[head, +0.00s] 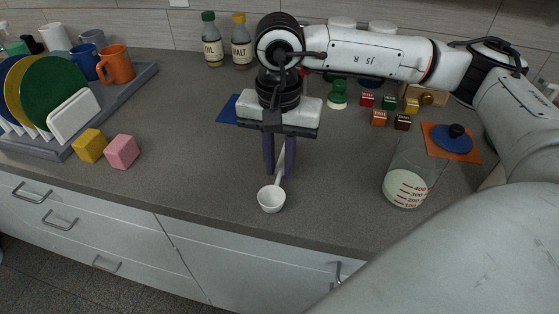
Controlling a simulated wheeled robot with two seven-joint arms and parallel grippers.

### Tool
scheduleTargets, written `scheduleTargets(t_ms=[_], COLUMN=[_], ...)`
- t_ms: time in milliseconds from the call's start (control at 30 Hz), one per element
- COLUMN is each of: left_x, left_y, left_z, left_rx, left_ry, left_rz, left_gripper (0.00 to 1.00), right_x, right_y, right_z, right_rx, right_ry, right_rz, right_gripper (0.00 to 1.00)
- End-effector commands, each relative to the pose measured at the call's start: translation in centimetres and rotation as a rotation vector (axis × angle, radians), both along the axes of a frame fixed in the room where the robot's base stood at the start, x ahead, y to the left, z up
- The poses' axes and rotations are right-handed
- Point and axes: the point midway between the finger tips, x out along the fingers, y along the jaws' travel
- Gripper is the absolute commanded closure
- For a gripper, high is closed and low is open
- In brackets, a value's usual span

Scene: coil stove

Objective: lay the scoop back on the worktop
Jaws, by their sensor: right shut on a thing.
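The white scoop (271,199) has a round bowl and a thin handle that rises to the right. My right gripper (279,168) points down in the middle of the head view, with its dark fingers shut on the scoop's handle. The bowl hangs out below the fingertips, near the front edge of the grey worktop (190,150). I cannot tell whether the scoop touches the worktop. My left gripper is not in view.
A glass beaker (408,180) with white contents stands to the right. A yellow cube (89,145) and a pink cube (122,152) lie left, by the dish rack (140,82). Bottles (211,42) and small coloured blocks (379,118) stand behind. The worktop left of my gripper is clear.

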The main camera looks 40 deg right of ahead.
Motion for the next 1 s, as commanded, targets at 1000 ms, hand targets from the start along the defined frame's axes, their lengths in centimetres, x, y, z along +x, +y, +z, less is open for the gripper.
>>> scheduleTargets(t_ms=[1000], left_x=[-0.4], left_y=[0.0], left_z=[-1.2], left_rx=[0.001], left_ry=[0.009], left_rz=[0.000], left_gripper=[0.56], right_x=[0.0], right_y=[0.3], right_z=[8.6], right_rx=[0.002], right_ry=[-0.004], right_rz=[0.001], right_gripper=[0.63])
